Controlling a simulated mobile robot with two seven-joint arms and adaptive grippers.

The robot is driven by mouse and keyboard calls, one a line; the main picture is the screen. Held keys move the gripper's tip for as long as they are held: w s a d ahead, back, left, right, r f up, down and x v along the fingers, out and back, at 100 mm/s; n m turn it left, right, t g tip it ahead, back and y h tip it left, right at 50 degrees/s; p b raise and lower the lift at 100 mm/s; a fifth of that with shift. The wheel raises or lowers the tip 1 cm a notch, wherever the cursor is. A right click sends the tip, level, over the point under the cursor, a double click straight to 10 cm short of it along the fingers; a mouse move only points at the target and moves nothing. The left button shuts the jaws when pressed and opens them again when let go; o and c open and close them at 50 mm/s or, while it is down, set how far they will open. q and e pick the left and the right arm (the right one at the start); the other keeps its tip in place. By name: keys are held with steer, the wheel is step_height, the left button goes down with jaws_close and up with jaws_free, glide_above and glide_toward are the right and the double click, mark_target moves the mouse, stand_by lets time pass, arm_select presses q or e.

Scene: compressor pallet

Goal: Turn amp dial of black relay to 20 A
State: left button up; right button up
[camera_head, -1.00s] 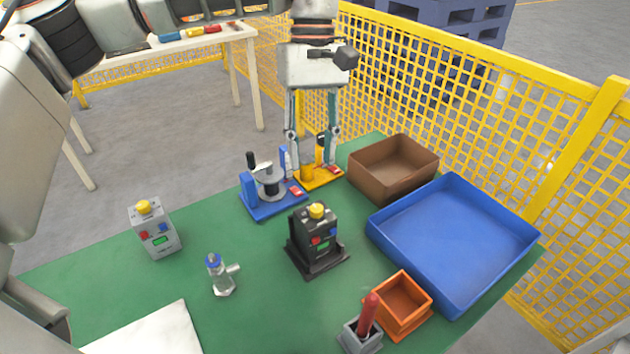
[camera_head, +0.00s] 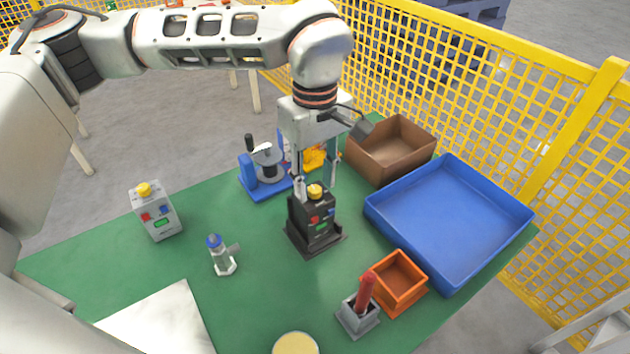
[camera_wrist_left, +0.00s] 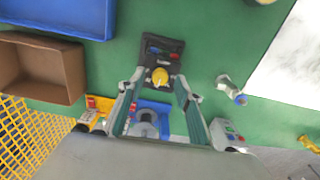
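The black relay (camera_head: 312,228) stands upright on the green table, with a yellow dial (camera_head: 316,191) on top and red and blue buttons on its face. It also shows in the left wrist view (camera_wrist_left: 153,60), its yellow dial (camera_wrist_left: 160,76) near the middle. My left gripper (camera_head: 317,180) points down at the relay's top, fingers apart. In the left wrist view the fingertips (camera_wrist_left: 161,82) lie on either side of the dial, with gaps; contact does not show. The dial's setting is too small to read. My right gripper is not in view.
A grey relay (camera_head: 160,222) and a valve (camera_head: 224,263) stand left. A blue fixture (camera_head: 262,187) is behind. A brown box (camera_head: 392,166), blue tray (camera_head: 380,218), orange bin (camera_head: 398,298) and grey holder (camera_head: 357,319) with a red handle stand right. Yellow fencing (camera_head: 470,90) runs behind.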

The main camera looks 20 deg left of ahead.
mark_target(315, 189)
arm_select(q)
steer(key=shift+f, duration=0.4)
jaws_close()
steer(key=shift+r+p, duration=0.15)
steer(key=shift+p, duration=0.25)
steer(key=shift+m, duration=0.3)
jaws_free()
step_height(315, 189, up, 12)
